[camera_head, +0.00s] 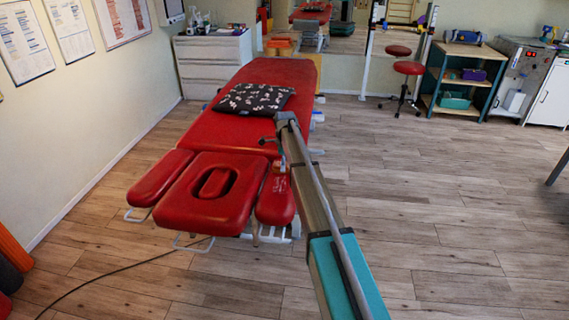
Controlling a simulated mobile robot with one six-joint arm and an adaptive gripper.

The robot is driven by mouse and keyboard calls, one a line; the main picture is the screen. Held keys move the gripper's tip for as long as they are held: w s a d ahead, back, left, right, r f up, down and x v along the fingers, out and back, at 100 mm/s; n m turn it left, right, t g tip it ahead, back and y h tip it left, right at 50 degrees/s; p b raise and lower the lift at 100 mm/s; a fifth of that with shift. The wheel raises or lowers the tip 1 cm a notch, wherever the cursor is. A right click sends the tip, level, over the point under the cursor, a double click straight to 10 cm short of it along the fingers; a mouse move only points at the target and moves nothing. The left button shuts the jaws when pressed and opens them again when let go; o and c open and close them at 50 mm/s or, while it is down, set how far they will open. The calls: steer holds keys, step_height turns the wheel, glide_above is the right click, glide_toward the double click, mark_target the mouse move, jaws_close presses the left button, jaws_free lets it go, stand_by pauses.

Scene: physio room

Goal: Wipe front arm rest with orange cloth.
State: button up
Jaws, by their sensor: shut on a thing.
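The red treatment table (277,78) has a head section (185,208) with an oval face hole at its near end. A red padded arm rest (275,203) is on the right of the head section, and another arm rest (160,178) is on the left. My arm reaches in from the lower right. My gripper (280,161) is small in the picture, pointing down just above the far end of the right arm rest. It is shut on the orange cloth, of which only a small reddish patch seems to show; I cannot tell whether it touches the pad.
A dark patterned cushion (253,98) lies on the table just beyond my gripper. White drawers (212,65) stand behind on the left. A red stool (408,70) and a shelf (461,77) stand at the back right. The wood floor on the right is clear.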

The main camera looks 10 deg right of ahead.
mark_target(280, 187)
stand_by(0.3)
steer(key=shift+s+a+r, duration=0.1)
steer(key=shift+s+a, duration=0.2)
steer(key=shift+s, duration=0.6)
steer(key=shift+s+a+r, duration=0.1)
steer(key=shift+s+a, duration=0.2)
steer(key=shift+s, duration=0.6)
steer(key=shift+s+a+r+p, duration=0.15)
steer(key=shift+s+a+p, duration=0.15)
steer(key=shift+s, duration=0.55)
steer(key=shift+s+a+r+p, duration=0.15)
steer(key=shift+s+a, duration=0.15)
steer(key=shift+s, duration=0.55)
steer(key=shift+f, duration=0.1)
steer(key=shift+s+a, duration=0.35)
steer(key=shift+s, duration=0.55)
steer(key=shift+s+a, duration=0.3)
steer(key=shift+s, duration=0.6)
steer(key=shift+s, duration=0.1)
